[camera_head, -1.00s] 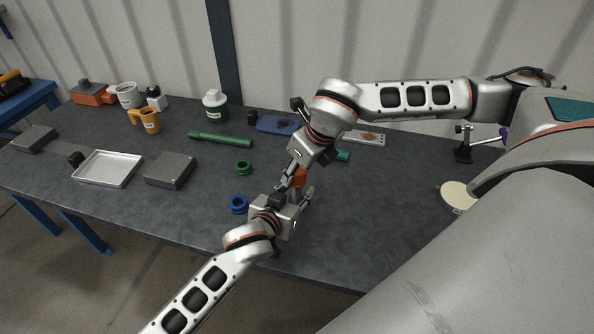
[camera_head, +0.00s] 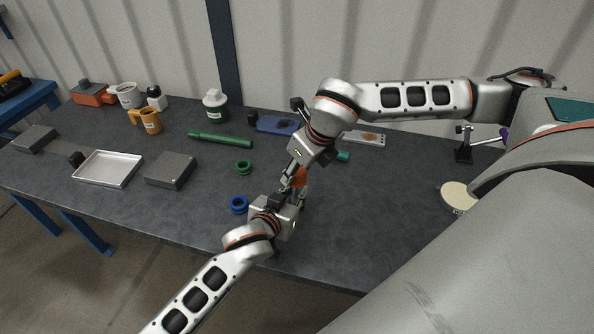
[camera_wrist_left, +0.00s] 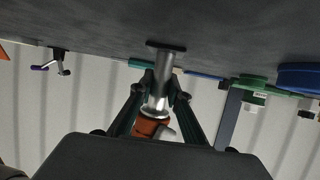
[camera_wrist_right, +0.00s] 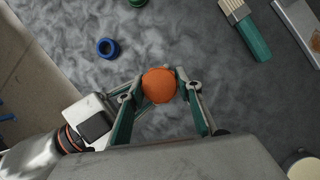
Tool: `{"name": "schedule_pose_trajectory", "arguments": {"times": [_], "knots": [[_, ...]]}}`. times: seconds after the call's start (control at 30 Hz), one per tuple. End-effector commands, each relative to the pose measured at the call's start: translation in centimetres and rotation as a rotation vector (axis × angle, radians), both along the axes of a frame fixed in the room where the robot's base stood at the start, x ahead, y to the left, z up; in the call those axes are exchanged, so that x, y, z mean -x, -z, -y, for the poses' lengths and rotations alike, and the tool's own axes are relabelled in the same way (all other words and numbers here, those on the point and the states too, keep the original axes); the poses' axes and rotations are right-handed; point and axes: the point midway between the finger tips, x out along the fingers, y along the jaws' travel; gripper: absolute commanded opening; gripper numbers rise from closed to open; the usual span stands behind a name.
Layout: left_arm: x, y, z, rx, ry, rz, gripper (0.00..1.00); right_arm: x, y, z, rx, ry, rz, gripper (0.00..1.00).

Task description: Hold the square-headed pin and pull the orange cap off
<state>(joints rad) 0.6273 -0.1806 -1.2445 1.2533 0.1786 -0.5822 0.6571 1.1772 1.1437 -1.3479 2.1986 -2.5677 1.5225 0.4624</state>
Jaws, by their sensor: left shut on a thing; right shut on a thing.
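The square-headed pin (camera_wrist_left: 160,92) is a silver shaft with a flat dark square head (camera_wrist_left: 166,45). In the left wrist view it stands between the fingers of my left gripper (camera_wrist_left: 159,97), which is shut on it. The orange cap (camera_wrist_right: 159,85) is round and sits between the fingertips of my right gripper (camera_wrist_right: 157,86), which is shut on it. The cap also shows in the left wrist view (camera_wrist_left: 150,127), at the pin's end away from the square head. In the head view the two grippers meet around the cap (camera_head: 300,178), and the pin is mostly hidden.
A blue ring (camera_head: 238,211) and a green ring (camera_head: 243,168) lie left of the grippers. A green bar (camera_head: 220,140), a grey block (camera_head: 170,170) and a metal tray (camera_head: 107,185) are farther left. A teal-handled brush (camera_wrist_right: 252,38) lies nearby.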

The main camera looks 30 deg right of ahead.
Motion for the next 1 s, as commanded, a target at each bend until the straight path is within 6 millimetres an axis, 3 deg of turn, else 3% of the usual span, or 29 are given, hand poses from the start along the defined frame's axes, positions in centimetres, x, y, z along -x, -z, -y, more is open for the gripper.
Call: {"name": "schedule_pose_trajectory", "arguments": {"times": [0.03,0.67,0.7,0.8,1.0], "knots": [[0.02,-0.83,0.53,0.013,-0.001,0.0,0.0,0.18,0.15,0.14,0.002,0.004,-0.007,0.14],[0.02,-0.7,0.53,0.013,-0.001,0.0,0.0,0.27,0.22,0.2,0.003,0.005,-0.01,0.14],[0.01,-0.67,0.51,0.012,-0.001,-0.001,0.0,0.26,0.23,0.2,0.003,0.005,-0.01,0.29],[0.01,-0.62,0.5,0.011,-0.001,0.0,0.0,0.26,0.23,0.2,0.003,0.005,-0.01,0.09],[0.01,-0.51,0.47,0.01,-0.001,-0.001,0.0,0.23,0.17,0.21,0.003,0.005,-0.009,0.09]]}}
